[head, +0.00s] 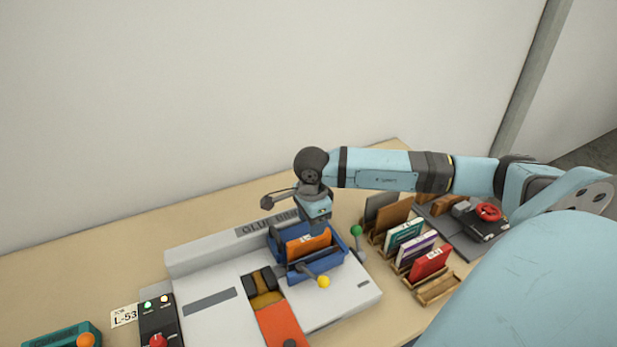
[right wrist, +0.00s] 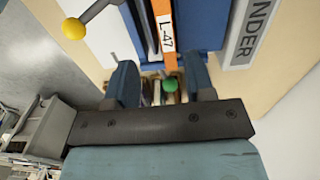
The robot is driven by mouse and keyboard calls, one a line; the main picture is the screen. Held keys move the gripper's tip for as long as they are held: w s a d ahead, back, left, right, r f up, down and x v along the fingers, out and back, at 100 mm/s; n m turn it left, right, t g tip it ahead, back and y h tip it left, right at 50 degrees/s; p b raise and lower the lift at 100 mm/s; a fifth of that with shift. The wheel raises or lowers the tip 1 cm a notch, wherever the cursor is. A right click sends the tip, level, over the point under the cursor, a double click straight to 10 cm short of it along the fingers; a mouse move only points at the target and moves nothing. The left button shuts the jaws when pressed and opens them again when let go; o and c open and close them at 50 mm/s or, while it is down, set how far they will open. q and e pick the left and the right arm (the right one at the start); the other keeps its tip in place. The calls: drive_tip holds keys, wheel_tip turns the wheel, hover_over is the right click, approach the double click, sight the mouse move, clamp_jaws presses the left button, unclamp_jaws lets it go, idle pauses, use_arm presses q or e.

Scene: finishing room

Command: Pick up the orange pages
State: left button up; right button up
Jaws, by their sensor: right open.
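The orange pages (head: 308,244) stand upright in the blue holder (head: 329,263) on the grey glue binder (head: 353,296). In the right wrist view the orange pages (right wrist: 170,66) show edge-on with a white label reading L-47. My right gripper (head: 317,222) is over the blue holder, close above the pages. In the right wrist view my right gripper (right wrist: 160,88) is open, and the end of the pages appears in line with the gap between its fingers. I cannot tell how far the fingertips are from the pages. My left gripper is not in view.
A yellow-knobbed lever (head: 323,281) stands in front of the holder and a green knob (head: 356,231) to its right. Wooden racks of booklets (head: 404,236) stand right of the binder. A control box (head: 158,321) is at the left. The table's left part is mostly clear.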

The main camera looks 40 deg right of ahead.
sight(302, 247)
drive_tip(key=shift+f, duration=0.65)
drive_tip(key=shift+w+f+p, duration=0.1)
drive_tip(key=shift+f+p, duration=0.2)
drive_tip(key=f, duration=0.1)
drive_tip(key=f+p, duration=0.1)
drive_tip(key=f, duration=0.1)
drive_tip(key=shift+w+f, duration=0.3)
drive_tip(key=shift+f, duration=0.5)
clamp_jaws()
